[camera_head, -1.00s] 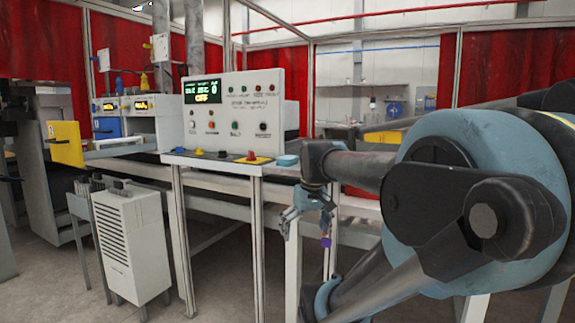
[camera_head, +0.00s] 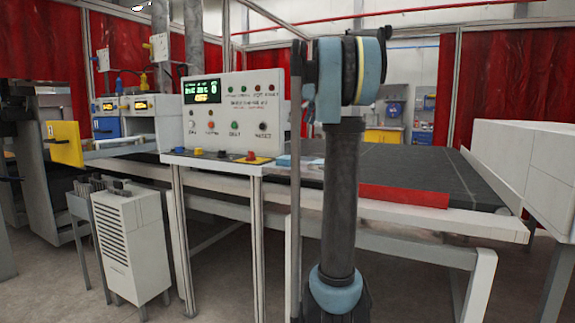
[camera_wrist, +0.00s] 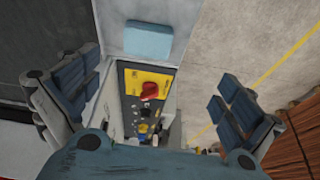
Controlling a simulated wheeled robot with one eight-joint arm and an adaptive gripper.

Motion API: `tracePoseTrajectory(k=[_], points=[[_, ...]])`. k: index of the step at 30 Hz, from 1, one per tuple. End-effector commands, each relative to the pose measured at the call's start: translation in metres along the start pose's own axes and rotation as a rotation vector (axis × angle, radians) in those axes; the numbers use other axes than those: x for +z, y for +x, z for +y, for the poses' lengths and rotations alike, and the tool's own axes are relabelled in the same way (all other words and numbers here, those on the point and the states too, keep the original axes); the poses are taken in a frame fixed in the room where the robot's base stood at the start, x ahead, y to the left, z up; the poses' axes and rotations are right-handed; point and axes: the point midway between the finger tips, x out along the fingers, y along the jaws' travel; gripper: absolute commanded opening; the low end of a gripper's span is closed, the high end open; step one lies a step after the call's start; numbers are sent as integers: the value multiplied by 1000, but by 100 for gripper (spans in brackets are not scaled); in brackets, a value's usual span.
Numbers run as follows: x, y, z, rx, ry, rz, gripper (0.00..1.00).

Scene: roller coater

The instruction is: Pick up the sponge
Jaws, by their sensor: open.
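The sponge lies ahead of the gap between the fingers, apart from both. In the head view my arm hides the gripper.
The control panel (camera_head: 232,108) stands behind the ledge, which carries a red emergency button (camera_wrist: 149,88) on a yellow plate close to the sponge. A dark conveyor belt (camera_head: 410,172) with a red strip (camera_head: 404,195) lies to the right. Floor shows right of the ledge in the wrist view.

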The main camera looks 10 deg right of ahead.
Motion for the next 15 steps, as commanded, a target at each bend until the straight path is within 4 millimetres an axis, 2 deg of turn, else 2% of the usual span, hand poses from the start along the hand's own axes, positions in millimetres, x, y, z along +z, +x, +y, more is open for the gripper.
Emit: tracePoseTrajectory(k=[3, 8, 15], points=[[-10, -9, 16, -5, -36, 14, 100], [-14, -9, 24, -7, -59, 20, 100], [-15, 29, 23, -8, -60, 21, 100]])
